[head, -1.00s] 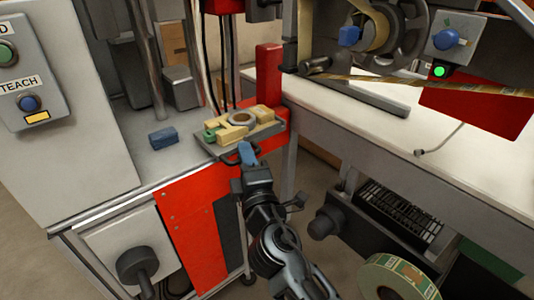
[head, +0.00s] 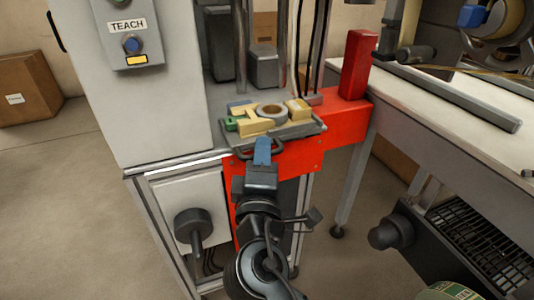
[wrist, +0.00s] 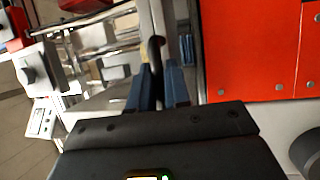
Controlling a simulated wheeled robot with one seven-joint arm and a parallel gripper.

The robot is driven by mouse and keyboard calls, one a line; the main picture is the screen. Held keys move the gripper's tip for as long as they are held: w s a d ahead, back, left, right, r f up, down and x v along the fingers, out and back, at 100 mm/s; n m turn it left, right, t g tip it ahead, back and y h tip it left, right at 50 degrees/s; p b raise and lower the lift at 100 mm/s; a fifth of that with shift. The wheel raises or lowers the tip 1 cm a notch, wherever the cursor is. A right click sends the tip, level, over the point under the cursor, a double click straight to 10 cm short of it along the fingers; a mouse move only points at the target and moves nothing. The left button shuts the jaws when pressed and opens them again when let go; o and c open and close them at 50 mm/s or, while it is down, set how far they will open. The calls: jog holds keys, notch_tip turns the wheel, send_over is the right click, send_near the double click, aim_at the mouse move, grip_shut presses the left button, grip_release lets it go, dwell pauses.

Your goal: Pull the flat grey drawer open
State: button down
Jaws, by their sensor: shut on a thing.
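The flat grey drawer (head: 312,129) is a shallow tray at the top of the red frame, with small parts lying on it. Its dark loop handle (head: 248,150) is at the front edge, facing me. My gripper (head: 262,150) reaches up from below with its blue fingers at the handle. In the wrist view, a dark bar of the handle (wrist: 154,55) runs between the blue fingers of my gripper (wrist: 160,88), which is shut on it. The fingers hide part of the handle in the head view.
Yellow blocks, a tan ring (head: 271,111) and a green part (head: 231,124) lie on the drawer. A red post (head: 356,65) rises behind to the right. A white cabinet (head: 150,110) stands left. A white-topped bench (head: 440,120) is at right. Floor shows at left.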

jog(key=c, duration=1.2)
grip_release()
jog(key=shift+o, duration=0.2)
jog(key=s+f, duration=0.1)
jog(key=s, duration=0.6)
jog(key=shift+s+a+f, duration=0.2)
jog(key=shift+s+a, duration=0.1)
